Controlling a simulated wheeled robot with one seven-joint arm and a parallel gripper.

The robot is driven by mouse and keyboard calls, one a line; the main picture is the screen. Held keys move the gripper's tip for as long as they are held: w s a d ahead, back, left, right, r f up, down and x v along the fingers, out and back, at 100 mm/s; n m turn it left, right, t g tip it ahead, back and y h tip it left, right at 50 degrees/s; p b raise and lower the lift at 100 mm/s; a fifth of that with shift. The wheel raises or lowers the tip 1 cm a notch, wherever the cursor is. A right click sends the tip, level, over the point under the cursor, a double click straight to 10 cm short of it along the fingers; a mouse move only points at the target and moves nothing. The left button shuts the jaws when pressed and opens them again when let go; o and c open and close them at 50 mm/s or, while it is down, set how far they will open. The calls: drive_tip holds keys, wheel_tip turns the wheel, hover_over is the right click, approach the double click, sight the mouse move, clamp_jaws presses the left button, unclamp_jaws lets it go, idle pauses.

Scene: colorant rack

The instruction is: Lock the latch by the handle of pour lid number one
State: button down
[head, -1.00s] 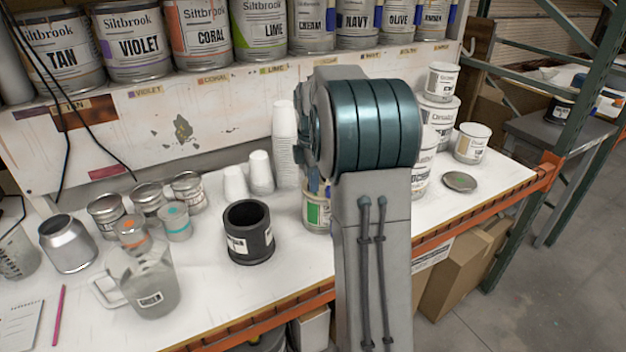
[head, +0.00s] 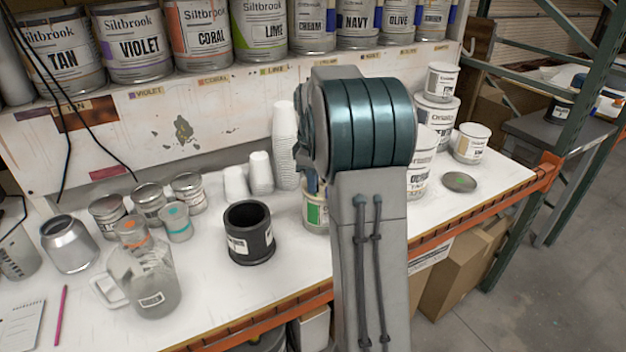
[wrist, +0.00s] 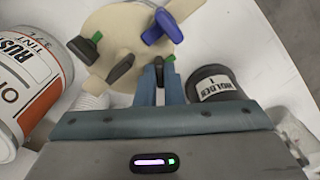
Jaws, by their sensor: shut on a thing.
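In the wrist view a cream round lid (wrist: 118,20) lies at the top. Another dark lever (wrist: 121,68) sticks out toward me. My gripper (wrist: 159,72) is shut at the lid's near edge on a small dark latch handle with a green piece (wrist: 169,64) beside it. The fingers cover most of that handle. Which lid number this is cannot be read. In the head view my arm hides the gripper and the lid.
A black cup marked Holder 1 (wrist: 216,84) stands close right of the fingers. In the head view, a black cup (head: 249,234), a clear jug (head: 148,282) and paper cups (head: 285,145) stand on the bench.

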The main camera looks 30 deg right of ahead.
drive_tip(key=m, duration=0.4)
drive_tip(key=shift+m, duration=0.3)
drive_tip(key=shift+m+p, duration=0.3)
drive_tip(key=shift+m, duration=1.6)
drive_tip(key=c, duration=1.5)
unclamp_jaws()
drive_tip(key=shift+c, duration=0.2)
